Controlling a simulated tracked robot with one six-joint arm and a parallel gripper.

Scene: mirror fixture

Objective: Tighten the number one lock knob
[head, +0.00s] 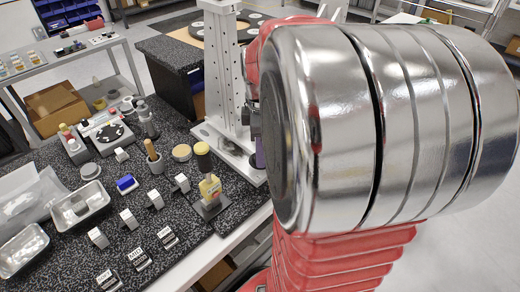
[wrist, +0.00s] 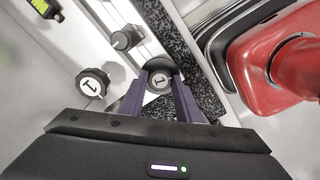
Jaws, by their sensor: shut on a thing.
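In the wrist view a small dark round knob (wrist: 161,81) with a "1" on its pale face sits between the purple fingers of my gripper (wrist: 162,88). The fingers are shut on its sides. A larger black knob (wrist: 92,85), also marked "1", is to the left, apart from the fingers. In the head view the white upright fixture (head: 222,60) stands on its plate at the bench's right edge. My arm covers much of the right side there, and the knobs cannot be made out.
A plain dark knob (wrist: 122,40) is above the fingers in the wrist view. My red body part is at upper right. The speckled bench (head: 75,262) holds small blocks, metal trays (head: 80,203) and a yellow-labelled item on a stand (head: 210,188). A cardboard box (head: 57,108) is on a shelf.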

